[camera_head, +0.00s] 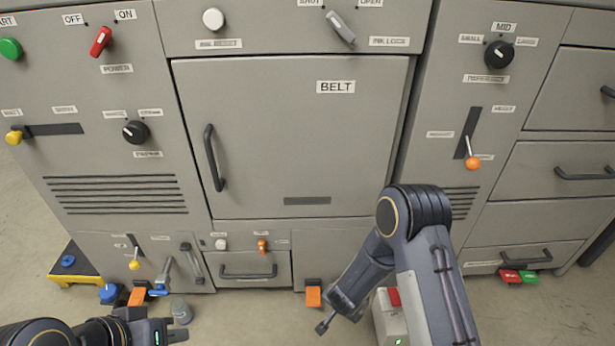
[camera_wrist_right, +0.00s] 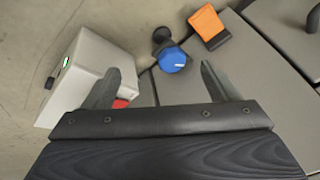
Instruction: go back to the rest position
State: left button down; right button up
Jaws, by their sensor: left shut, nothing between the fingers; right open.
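My left gripper (camera_head: 172,332) is low at the left edge of the head view, shut and empty, in front of the machine's base. My right arm (camera_head: 410,230) bends at the elbow in front of the machine, its forearm angled down to the left. In the right wrist view my right gripper (camera_wrist_right: 160,72) is open, its two fingers wide apart with nothing held. A white box (camera_wrist_right: 85,80) with a green light and a red part lies beyond the left finger. A blue knob (camera_wrist_right: 173,60) and an orange part (camera_wrist_right: 208,24) show beyond the gap.
The grey machine front with the BELT door (camera_head: 300,140) fills the background. An orange pedal (camera_head: 313,297) and the white box (camera_head: 388,326) sit low near my right forearm. A yellow-edged stand (camera_head: 68,264) is at the left. Bare floor (camera_head: 535,315) shows at the lower right.

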notch_tip(320, 180, up, 27)
jog(key=s+d+n+t+y, duration=0.1)
jog(key=d+n+t+y, duration=0.15)
jog(key=y, duration=0.35)
jog(key=s+d+r+n, duration=0.2)
jog(key=s+d+r, duration=0.2)
jog(key=s+r, duration=0.45)
jog(key=s+d+n+h, duration=0.1)
jog(key=s+d, duration=0.1)
jog(key=s, duration=0.5)
jog(key=s+d+h, duration=0.1)
jog(key=s+d, duration=0.2)
jog(key=s, duration=0.4)
notch_tip(320, 180, up, 36)
jog(key=g+p, duration=0.1)
jog(key=p, duration=3.4)
jog(key=shift+a+f, duration=0.15)
jog(key=shift+a, duration=0.1)
